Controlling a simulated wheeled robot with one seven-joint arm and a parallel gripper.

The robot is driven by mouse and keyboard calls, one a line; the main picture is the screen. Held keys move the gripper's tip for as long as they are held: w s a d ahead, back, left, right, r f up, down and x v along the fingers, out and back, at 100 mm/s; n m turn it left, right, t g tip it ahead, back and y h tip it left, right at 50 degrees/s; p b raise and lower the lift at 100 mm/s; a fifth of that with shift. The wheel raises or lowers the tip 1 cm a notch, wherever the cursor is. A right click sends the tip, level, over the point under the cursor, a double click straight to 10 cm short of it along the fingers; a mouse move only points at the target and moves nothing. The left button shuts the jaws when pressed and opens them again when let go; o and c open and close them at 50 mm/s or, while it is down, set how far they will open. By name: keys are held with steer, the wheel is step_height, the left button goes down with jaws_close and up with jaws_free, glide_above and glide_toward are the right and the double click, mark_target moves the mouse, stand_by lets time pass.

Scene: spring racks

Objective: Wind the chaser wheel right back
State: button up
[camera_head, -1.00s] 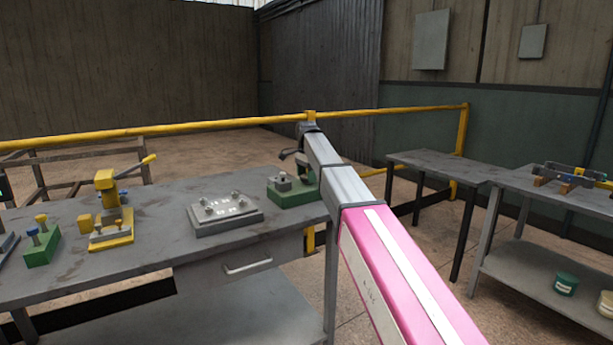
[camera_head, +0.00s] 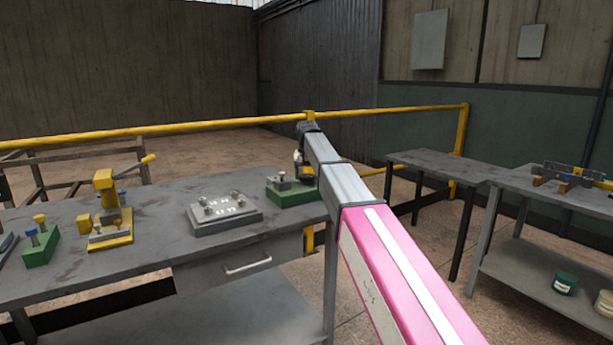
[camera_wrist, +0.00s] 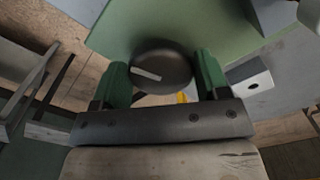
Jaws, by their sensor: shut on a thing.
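The chaser wheel (camera_wrist: 165,75) is a dark round knob with a pale stripe, seen in the wrist view above a green base. My gripper (camera_wrist: 162,64) has its two green fingers on either side of the wheel and is shut on it. The stripe points to the left and slightly up. In the head view the green base (camera_head: 296,195) sits at the right end of the grey bench. My arm hides the wheel and my fingers there.
The bench (camera_head: 150,265) also carries a grey plate (camera_head: 224,217) with several posts, a yellow lever press (camera_head: 108,235) and a green block with knobs (camera_head: 41,248). A grey block (camera_wrist: 251,80) stands close beside the right finger. A yellow rail (camera_head: 180,127) runs behind.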

mark_target(308, 175)
steer(key=n, duration=0.4)
steer(key=shift+n, duration=0.3)
steer(key=shift+w+d+n, duration=0.1)
steer(key=shift+d+n, duration=0.05)
steer(key=shift+n, duration=1.65)
steer(key=o, duration=0.9)
step_height(308, 175, up, 11)
steer(key=shift+f, duration=0.1)
